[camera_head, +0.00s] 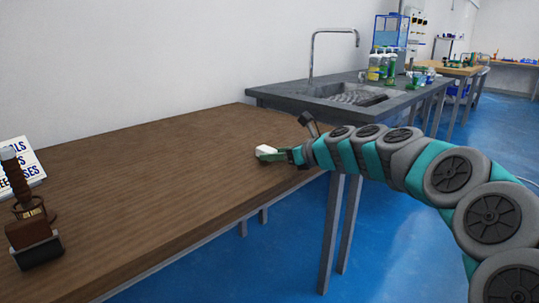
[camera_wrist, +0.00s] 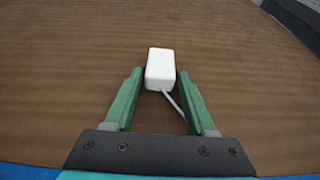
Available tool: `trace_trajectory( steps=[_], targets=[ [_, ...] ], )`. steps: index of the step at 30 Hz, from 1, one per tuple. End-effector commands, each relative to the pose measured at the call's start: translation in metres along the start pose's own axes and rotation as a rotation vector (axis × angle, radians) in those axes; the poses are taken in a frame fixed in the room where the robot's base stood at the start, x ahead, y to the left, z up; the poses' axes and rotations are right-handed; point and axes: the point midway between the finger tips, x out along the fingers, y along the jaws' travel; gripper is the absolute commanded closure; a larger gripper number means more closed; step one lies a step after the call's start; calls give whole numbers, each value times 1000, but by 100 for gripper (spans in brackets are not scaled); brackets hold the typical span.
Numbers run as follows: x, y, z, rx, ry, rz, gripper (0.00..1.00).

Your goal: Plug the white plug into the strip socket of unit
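The white plug (camera_wrist: 160,66) is a small rounded white block on the brown wooden table, with a thin pale cord running down to the right from its near end. In the wrist view my gripper (camera_wrist: 160,74) has its green fingers apart, one on each side of the plug's near part; the plug's far end reaches past the fingertips. Narrow gaps show on both sides, so it does not look clamped. In the head view the plug (camera_head: 266,150) shows at my gripper (camera_head: 264,154), low near the table's right end. I see no strip socket in either view.
The wooden table (camera_head: 150,160) is mostly bare. A brown and dark device (camera_head: 32,230) and a white sign (camera_head: 24,163) stand at its left. A grey sink counter (camera_head: 300,98) with a tap and bottles lies beyond its right end.

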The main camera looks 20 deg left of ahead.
Motion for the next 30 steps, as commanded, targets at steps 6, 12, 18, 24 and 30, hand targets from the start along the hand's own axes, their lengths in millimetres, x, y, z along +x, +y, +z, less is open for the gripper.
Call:
trace_trajectory(
  steps=[6, 12, 18, 24, 30],
  targets=[
    [0, 0, 0, 0, 0, 0, 57],
    [0, 0, 0, 0, 0, 0, 68],
    [0, 0, 0, 0, 0, 0, 80],
    [0, 0, 0, 0, 0, 0, 91],
    [0, 0, 0, 0, 0, 0, 100]
  ],
)
